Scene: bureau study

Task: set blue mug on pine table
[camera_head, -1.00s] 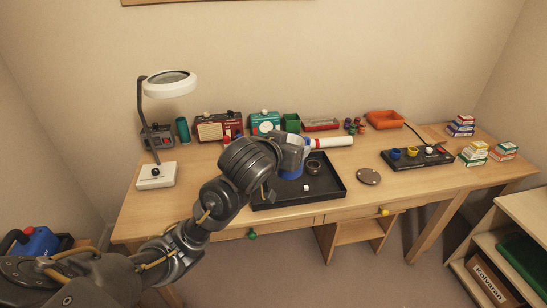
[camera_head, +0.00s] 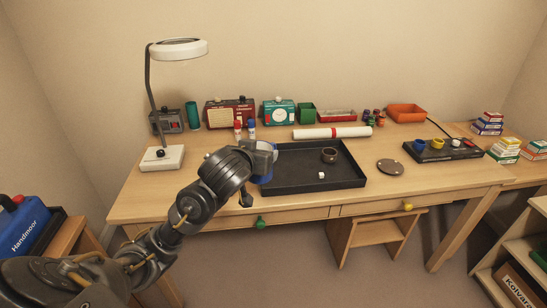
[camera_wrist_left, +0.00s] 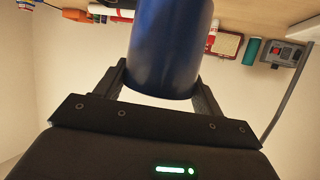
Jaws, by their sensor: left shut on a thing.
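My left gripper (camera_head: 264,163) is shut on the blue mug. In the wrist view the mug (camera_wrist_left: 165,45) is a plain dark blue cylinder between the two fingers. In the head view only a strip of the blue mug (camera_head: 267,177) shows past the gripper, by the left edge of the black tray; I cannot tell its height there. A light wooden table (camera_head: 150,205) with drawers stands in front of me and looks like the pine table. My right gripper is not in view.
The black tray (camera_head: 345,182) holds a dark ring-shaped piece (camera_head: 329,155) and a small white cube (camera_head: 321,175). A white lamp (camera_head: 162,158) stands left, radios (camera_head: 229,112) behind. A brown disc (camera_head: 390,167) lies right of the tray. The table's front left is clear.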

